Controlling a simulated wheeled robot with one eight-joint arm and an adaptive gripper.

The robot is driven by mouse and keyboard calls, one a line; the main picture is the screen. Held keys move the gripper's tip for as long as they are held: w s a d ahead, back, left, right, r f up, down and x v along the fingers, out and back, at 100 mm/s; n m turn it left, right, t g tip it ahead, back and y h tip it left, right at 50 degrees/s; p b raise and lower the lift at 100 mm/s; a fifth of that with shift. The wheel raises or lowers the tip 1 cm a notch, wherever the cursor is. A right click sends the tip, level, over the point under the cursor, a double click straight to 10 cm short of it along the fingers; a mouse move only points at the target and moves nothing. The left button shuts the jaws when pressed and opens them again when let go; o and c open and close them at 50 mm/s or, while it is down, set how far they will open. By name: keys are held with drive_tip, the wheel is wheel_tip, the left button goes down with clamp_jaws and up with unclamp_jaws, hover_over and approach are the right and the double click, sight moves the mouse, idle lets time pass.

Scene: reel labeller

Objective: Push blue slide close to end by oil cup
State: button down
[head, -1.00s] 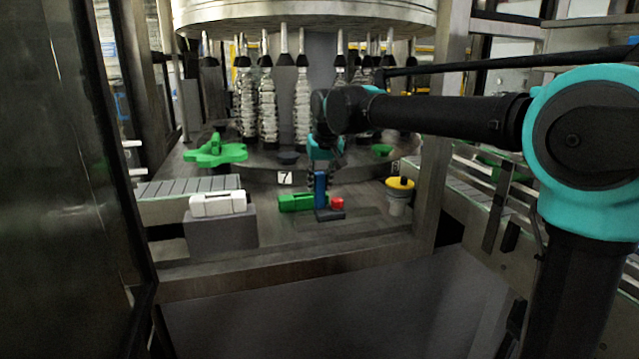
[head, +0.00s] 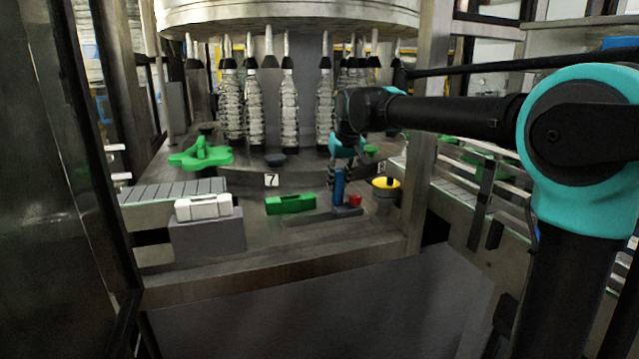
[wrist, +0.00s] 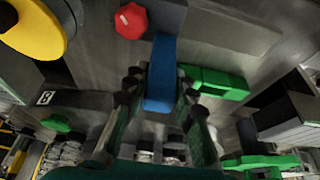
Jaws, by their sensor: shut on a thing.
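The blue slide (head: 339,187) stands upright on a dark carriage with a red knob (head: 355,200) on its right, on a low rail (head: 308,217). My gripper (head: 338,176) is shut on the blue slide from above. In the wrist view the blue slide (wrist: 160,75) lies between my two fingers (wrist: 158,100). The oil cup, a cup with a yellow top (head: 386,184), stands to the right of the slide with a small gap between it and the red knob. The yellow top also shows at the wrist view's upper left (wrist: 30,25).
A green block (head: 290,204) lies left of the slide, apart from it. A white block (head: 204,207) sits on a grey box further left. A green star wheel (head: 200,155) and hanging bottles stand behind. A frame post (head: 424,150) rises right of the cup.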

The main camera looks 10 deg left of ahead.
drive_tip(key=shift+w+d, duration=0.35)
drive_tip(key=shift+d, duration=0.2)
drive_tip(key=c, duration=1.2)
unclamp_jaws()
drive_tip(key=shift+r, duration=0.1)
drive_tip(key=v, duration=1.2)
